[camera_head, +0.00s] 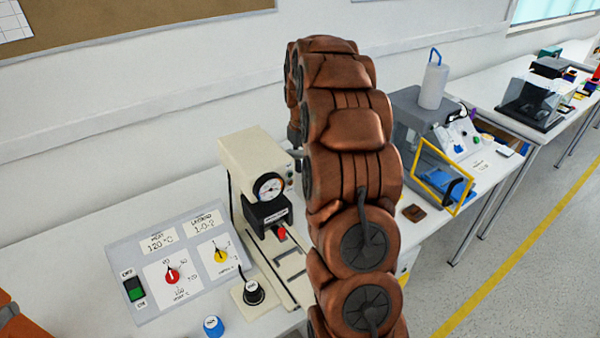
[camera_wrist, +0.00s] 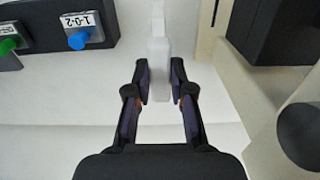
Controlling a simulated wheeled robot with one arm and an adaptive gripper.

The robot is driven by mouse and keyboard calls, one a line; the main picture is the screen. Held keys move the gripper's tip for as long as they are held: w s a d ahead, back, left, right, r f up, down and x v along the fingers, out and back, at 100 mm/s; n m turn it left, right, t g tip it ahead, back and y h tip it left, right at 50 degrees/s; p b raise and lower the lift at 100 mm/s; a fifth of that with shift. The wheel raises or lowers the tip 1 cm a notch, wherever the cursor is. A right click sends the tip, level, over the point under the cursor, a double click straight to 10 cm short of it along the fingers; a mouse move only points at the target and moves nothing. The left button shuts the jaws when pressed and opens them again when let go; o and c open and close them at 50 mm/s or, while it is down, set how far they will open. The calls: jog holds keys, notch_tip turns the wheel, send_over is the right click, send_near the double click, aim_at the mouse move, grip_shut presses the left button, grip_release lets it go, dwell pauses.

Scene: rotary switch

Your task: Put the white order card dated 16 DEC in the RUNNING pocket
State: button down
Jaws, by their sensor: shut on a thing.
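In the wrist view my gripper (camera_wrist: 160,83) is shut on a slim white piece (camera_wrist: 157,60), which stands between the fingertips and extends up past them. It looks like a card or its holder seen edge-on. No date or writing shows on it, so I cannot confirm that it is the 16 DEC card. In the head view my gripper is hidden behind my arm. No pocket marked RUNNING can be made out in either view.
A grey control panel (camera_head: 140,254) with red and yellow knobs stands on the bench beside a beige press (camera_head: 247,165). A blue-capped knob (camera_head: 213,326) is in front. Farther right is a grey machine with a yellow-framed guard (camera_head: 418,160). The wrist view shows a dark box (camera_wrist: 40,33) labelled 1-0-2.

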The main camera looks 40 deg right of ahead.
aim_at(303, 174)
notch_tip(303, 174, down, 4)
jog(key=shift+s+r+p, duration=0.1)
jog(key=shift+r+p, duration=0.05)
jog(key=shift+p, duration=0.5)
jog(key=shift+f, duration=0.3)
jog(key=shift+f, duration=0.15)
jog(key=c, duration=1)
grip_release()
